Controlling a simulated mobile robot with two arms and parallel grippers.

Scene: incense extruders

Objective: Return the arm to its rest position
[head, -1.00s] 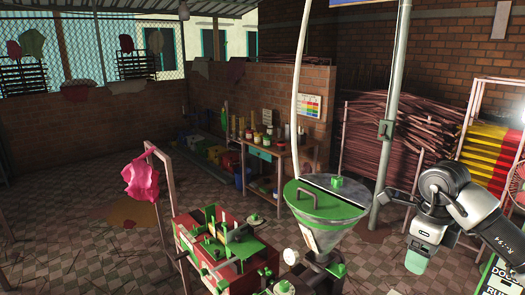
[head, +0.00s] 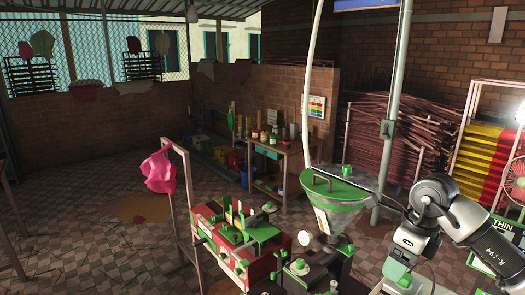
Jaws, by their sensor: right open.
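My right arm comes in from the right side of the head view, bent at a round grey joint. My right gripper (head: 399,266) points down at the lower right, to the right of the funnel machine. It is open. A green piece (head: 399,277) shows at its lower end; I cannot tell whether it lies between the fingers or behind them. My left arm and left gripper are out of view.
The steel funnel (head: 335,215) with a green lid stands left of my right gripper. A red and green machine (head: 235,240) is further left. A grey pole (head: 391,120), stacked incense sticks (head: 390,150) and a fan (head: 517,180) stand behind. Tiled floor at left is mostly clear.

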